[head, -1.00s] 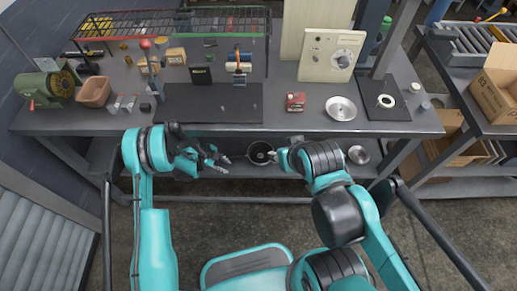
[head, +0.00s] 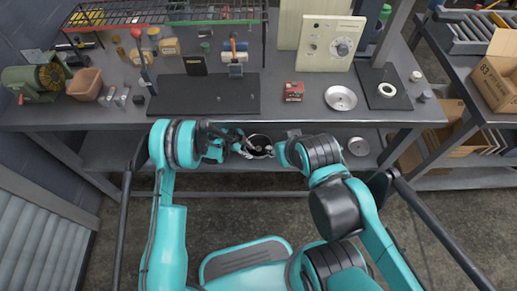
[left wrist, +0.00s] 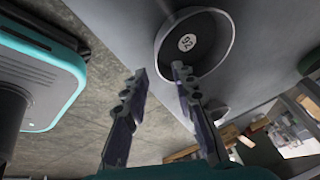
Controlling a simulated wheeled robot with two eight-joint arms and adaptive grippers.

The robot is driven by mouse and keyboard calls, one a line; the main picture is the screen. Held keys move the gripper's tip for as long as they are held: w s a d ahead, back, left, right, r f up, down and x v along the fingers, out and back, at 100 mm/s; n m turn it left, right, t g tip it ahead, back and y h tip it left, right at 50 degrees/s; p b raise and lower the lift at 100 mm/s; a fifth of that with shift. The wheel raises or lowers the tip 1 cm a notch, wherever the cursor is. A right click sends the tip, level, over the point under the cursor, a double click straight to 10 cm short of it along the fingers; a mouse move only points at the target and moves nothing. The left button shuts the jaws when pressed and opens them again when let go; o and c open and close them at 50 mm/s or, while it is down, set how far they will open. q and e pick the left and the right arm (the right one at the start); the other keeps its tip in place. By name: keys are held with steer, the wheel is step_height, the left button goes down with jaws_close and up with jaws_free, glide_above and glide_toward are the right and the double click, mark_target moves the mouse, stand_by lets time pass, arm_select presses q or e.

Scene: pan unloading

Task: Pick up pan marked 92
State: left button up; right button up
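The pan marked 92 (left wrist: 222,62) is dark inside with a light rim and a round white label reading 92. In the head view the pan (head: 260,141) lies on the lower shelf below the bench, partly covered by my left gripper. My left gripper (left wrist: 159,72) is open and empty, its fingers apart. In the left wrist view one fingertip overlaps the pan's near rim; I cannot tell whether it touches. In the head view the left gripper (head: 244,149) is at the pan's left side. My right arm ends just right of the pan; its fingers cannot be made out.
The lower shelf (head: 205,147) lies under the workbench (head: 300,112), whose front edge runs above the arms. On the bench are a silver dish (head: 341,97), a red box (head: 293,91) and a black mat (head: 200,100).

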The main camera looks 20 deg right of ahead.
arm_select(q)
steer(key=b+x, duration=0.1)
steer(key=x, duration=0.4)
steer(key=shift+a+b, duration=0.15)
steer(key=shift+b, duration=0.15)
steer(key=shift+r, duration=0.1)
steer(key=shift+c, duration=0.7)
jaws_close()
steer(key=shift+r, duration=0.1)
